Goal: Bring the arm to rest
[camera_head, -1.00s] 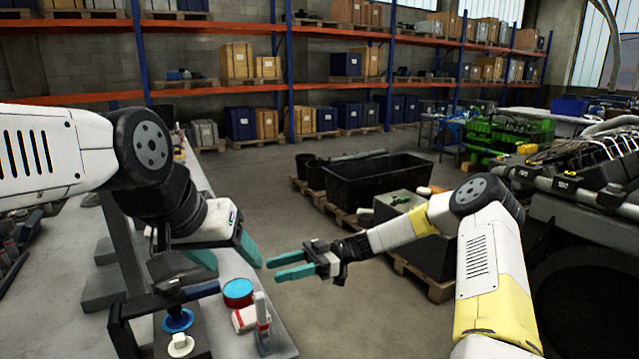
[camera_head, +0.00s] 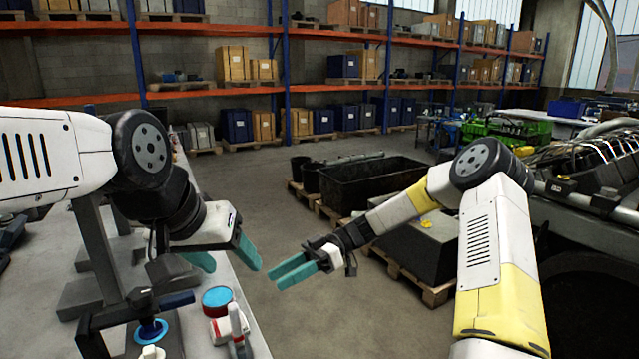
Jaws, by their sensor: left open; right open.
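My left gripper (camera_head: 226,259) has teal fingers spread apart and nothing between them. It hangs above the edge of the grey workbench at the left. My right gripper (camera_head: 294,270) has teal fingers, is open and empty, and points left over the floor beside the bench. The two grippers are close to each other but apart. My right arm is bent at the elbow and reaches in from the lower right.
On the bench (camera_head: 252,327) below my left gripper are a blue-topped red tin (camera_head: 217,299), a red-and-white item (camera_head: 232,328) and a blue ring (camera_head: 151,332). A black bin (camera_head: 375,183) on pallets, an engine (camera_head: 590,170) and shelving (camera_head: 340,88) stand beyond. The middle floor is clear.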

